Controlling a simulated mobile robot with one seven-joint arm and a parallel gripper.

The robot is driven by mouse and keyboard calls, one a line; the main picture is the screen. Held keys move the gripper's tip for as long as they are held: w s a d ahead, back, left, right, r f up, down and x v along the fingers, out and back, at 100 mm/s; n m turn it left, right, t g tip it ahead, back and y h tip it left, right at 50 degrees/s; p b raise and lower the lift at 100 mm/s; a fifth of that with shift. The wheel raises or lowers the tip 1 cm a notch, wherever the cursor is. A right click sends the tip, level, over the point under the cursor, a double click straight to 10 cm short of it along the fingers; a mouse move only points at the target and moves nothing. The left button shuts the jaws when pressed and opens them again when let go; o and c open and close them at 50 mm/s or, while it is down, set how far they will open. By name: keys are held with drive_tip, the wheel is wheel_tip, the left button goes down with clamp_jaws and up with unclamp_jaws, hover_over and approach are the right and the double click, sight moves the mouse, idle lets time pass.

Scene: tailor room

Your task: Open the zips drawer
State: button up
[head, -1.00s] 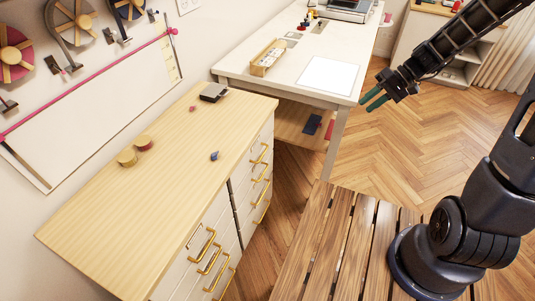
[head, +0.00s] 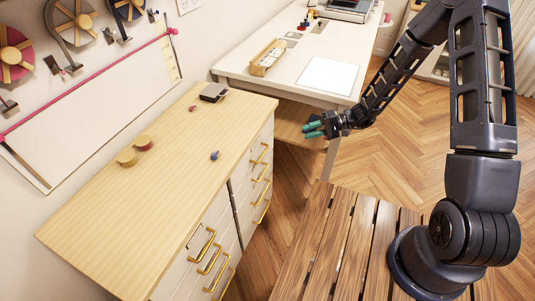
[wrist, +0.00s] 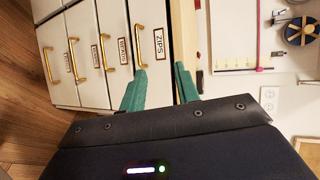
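The zips drawer (wrist: 161,65) is a white front with a "ZIPS" label and a gold bar handle (wrist: 140,47), seen sideways in the wrist view. It is shut and lies directly under the wooden cabinet top. In the head view it appears to be the top drawer of the far column (head: 260,153). My gripper (head: 312,130) has green fingers and is open and empty, in front of the cabinet's far end and apart from it. In the wrist view its fingers (wrist: 160,83) point toward the drawer; the left fingertip overlaps the handle's lower end in the picture, with contact not clear.
More labelled drawers with gold handles (wrist: 107,51) lie below the zips drawer. A white table (head: 238,72) stands beyond. Bare floor (head: 292,170) separates the cabinet from my slatted base.

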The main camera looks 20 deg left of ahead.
drive_tip(key=s+a+f+m+y, duration=0.25)
drive_tip(key=a+f, duration=0.35)
drive_tip(key=f, duration=0.4)
drive_tip(key=f+x, duration=0.1)
drive_tip(key=x, duration=0.9)
drive_tip(key=shift+s+n+t, duration=0.25)
drive_tip(key=shift+n+t, duration=0.1)
drive_tip(key=shift+t, duration=0.05)
drive_tip(key=shift+a+f+h, duration=0.1)
drive_tip(key=shift+a+h, duration=0.05)
drive_tip(key=shift+h, duration=0.1)
drive_tip(key=shift+c, duration=0.4)
clamp_jaws()
